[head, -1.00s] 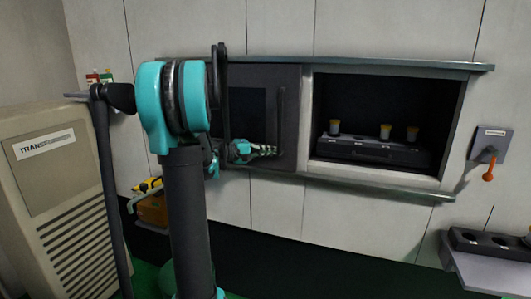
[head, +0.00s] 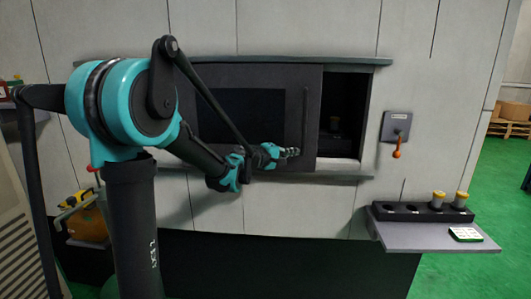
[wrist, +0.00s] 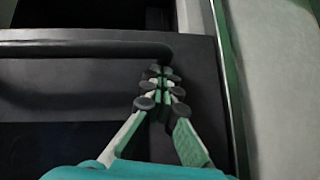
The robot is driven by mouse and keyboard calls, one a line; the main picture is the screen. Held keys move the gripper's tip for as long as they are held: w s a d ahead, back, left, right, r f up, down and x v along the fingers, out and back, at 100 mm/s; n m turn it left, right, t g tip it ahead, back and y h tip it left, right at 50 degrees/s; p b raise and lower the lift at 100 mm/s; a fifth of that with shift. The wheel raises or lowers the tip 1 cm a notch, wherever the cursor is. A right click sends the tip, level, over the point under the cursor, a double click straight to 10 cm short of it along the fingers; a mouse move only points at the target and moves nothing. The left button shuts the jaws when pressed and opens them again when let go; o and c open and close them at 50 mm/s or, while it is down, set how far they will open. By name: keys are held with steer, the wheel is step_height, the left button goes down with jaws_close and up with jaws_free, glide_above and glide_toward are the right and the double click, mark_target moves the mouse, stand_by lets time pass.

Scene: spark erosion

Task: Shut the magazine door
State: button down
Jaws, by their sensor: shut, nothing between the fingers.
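The dark grey magazine door (head: 240,75) is a sliding panel with a black window, standing between upper and lower rails. It covers most of the magazine opening (head: 341,145); a narrow dark gap shows at its right. The door's vertical bar handle (head: 305,115) is near its right edge. My gripper (head: 293,152) is shut and empty, at the left side of the handle's lower end. In the wrist view, the closed fingertips (wrist: 163,82) lie just beside the end of the handle (wrist: 85,48). I cannot tell whether they touch it.
A grey switch box with an orange lever (head: 397,152) is on the wall right of the opening. Below it, a shelf (head: 440,238) juts out with a black rack (head: 400,213) and yellow-capped pots (head: 461,198). A yellow tool (head: 75,199) is at the left. Green floor is open at right.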

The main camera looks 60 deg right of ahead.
steer(key=s+d, duration=0.4)
steer(key=s, duration=0.6)
steer(key=s+d, duration=0.4)
steer(key=s, duration=0.6)
steer(key=shift+s+d, duration=0.3)
steer(key=shift+s, duration=0.05)
steer(key=shift+s, duration=0.1)
